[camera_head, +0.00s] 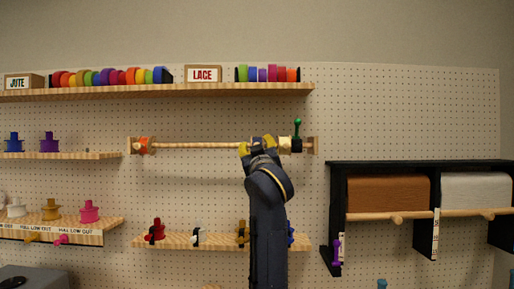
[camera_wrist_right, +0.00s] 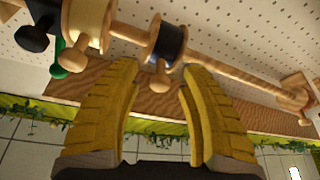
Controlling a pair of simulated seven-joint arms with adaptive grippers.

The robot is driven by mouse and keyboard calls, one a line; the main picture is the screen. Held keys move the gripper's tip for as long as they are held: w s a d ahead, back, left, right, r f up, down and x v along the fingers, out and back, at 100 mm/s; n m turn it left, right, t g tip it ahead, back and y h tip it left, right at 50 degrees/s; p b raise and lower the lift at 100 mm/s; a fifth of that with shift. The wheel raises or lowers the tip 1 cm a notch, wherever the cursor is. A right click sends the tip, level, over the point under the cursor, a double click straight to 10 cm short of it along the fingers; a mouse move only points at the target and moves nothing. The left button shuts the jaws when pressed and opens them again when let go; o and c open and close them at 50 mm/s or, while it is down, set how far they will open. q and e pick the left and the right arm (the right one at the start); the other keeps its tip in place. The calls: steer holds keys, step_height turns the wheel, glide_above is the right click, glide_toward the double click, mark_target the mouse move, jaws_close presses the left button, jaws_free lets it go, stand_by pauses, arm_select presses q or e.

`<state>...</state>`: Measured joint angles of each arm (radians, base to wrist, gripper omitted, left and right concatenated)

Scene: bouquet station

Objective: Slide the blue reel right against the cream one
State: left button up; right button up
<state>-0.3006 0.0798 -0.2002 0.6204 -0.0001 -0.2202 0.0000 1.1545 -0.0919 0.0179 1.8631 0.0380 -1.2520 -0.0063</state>
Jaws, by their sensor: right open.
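The blue reel (camera_wrist_right: 170,42), dark blue between pale wooden flanges, sits on a wooden rod (camera_wrist_right: 222,62) in the right wrist view. The cream reel (camera_wrist_right: 87,20) is on the same rod to its left there, with a short bare stretch of rod between them. In the head view the cream reel (camera_head: 285,144) is near the rod's right end, and my gripper mostly hides the blue reel. My right gripper (camera_wrist_right: 160,68) is open, its yellow fingers on either side of the blue reel's lower part; whether they touch it is unclear. My left gripper is not in view.
A black part (camera_head: 297,145) with a green handle (camera_head: 297,127) is right of the cream reel. A shelf with ribbon rolls (camera_head: 110,77) runs above, and a lower shelf (camera_head: 180,241) holds small spools.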

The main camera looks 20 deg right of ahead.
steer(key=v, duration=1.2)
stand_by(0.3)
